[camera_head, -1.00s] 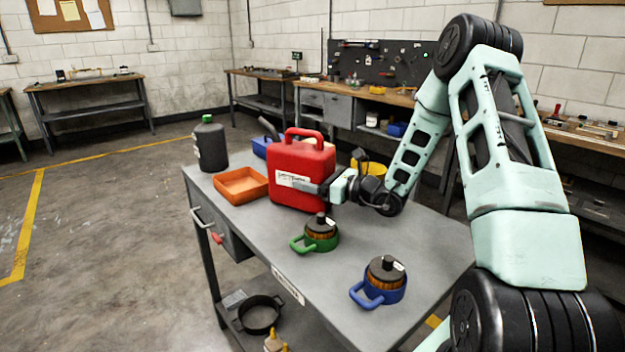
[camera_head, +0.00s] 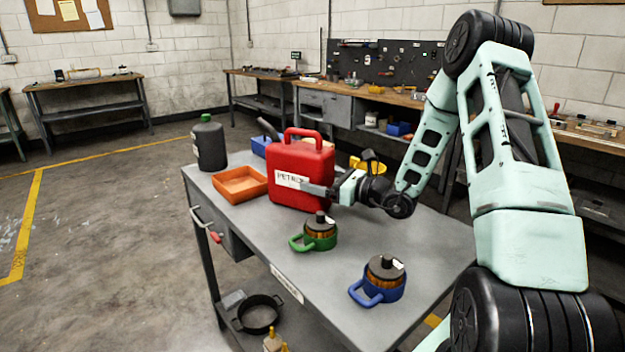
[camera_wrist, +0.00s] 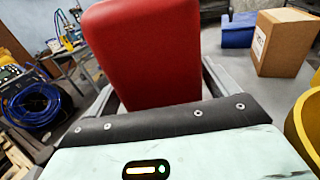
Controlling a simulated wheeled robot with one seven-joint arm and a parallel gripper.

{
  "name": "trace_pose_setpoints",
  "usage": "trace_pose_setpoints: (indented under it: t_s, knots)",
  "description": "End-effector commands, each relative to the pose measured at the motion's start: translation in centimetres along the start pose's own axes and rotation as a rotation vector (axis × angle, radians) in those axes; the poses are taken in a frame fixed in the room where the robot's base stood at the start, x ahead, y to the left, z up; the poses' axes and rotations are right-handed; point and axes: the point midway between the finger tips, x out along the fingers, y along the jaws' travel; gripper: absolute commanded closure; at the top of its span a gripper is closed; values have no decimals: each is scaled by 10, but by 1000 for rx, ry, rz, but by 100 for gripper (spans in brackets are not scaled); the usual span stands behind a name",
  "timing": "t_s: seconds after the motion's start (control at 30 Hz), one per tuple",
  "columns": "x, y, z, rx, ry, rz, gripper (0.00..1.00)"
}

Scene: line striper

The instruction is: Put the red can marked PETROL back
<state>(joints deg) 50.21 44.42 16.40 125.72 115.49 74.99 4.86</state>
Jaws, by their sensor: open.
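The red can (camera_head: 300,160) stands upright on the grey cart top (camera_head: 376,262), its handle on top. A white label reading PETROL faces the camera, its right end covered by a finger. My gripper (camera_head: 318,187) is open at the can's right side, with one finger across the near face. In the wrist view the red can (camera_wrist: 145,55) fills the space between the two spread fingers, one along each side. Contact between fingers and can cannot be made out.
An orange tray (camera_head: 238,197) and a dark green-capped bottle (camera_head: 210,147) are left of the can. Green-handled (camera_head: 319,238) and blue-handled (camera_head: 381,285) pots stand in front. The wrist view shows a cardboard box (camera_wrist: 284,43), a blue bin (camera_wrist: 238,31) and a yellow object (camera_wrist: 308,118) at right.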

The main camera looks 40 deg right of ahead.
Motion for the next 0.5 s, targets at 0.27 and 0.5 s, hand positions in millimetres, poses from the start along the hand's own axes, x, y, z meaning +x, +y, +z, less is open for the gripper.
trace_pose_setpoints:
  t_s: [0.27,0.5]
  knots:
    - [-60,-1,-1,0,0,-4,14]
    - [-90,0,0,0,0,-1,14]
